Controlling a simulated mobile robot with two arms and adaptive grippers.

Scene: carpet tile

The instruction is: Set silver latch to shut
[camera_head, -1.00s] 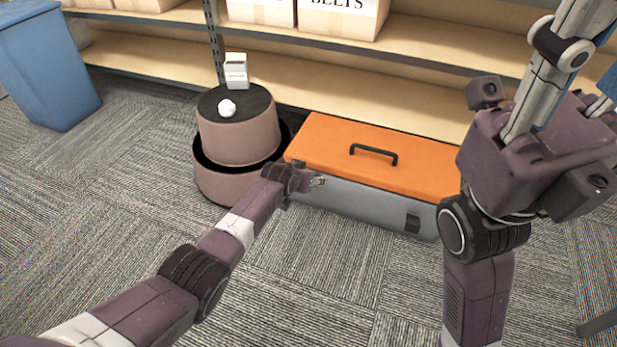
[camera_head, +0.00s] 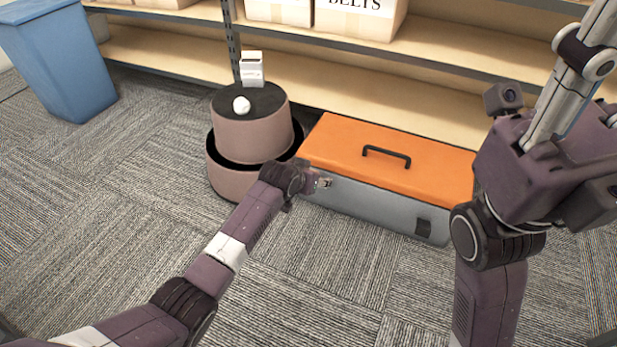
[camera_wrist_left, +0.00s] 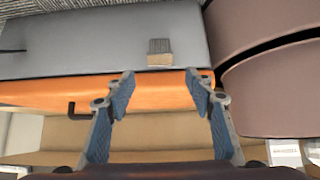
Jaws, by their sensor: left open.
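The toolbox has an orange lid (camera_head: 390,157) and a grey body (camera_head: 375,209). The silver latch (camera_head: 325,183) is at the left end of its front face, small and partly hidden by my left gripper (camera_head: 305,181). In the left wrist view, the latch (camera_wrist_left: 159,52) is a small block on the grey body beside the lid seam. The left gripper's fingers (camera_wrist_left: 160,92) are open and empty, with the latch centred just beyond their tips. A dark latch (camera_head: 423,227) is at the right end.
Shelving (camera_head: 350,95) runs behind. A blue bin (camera_head: 60,60) is at the far left. The front carpet is clear.

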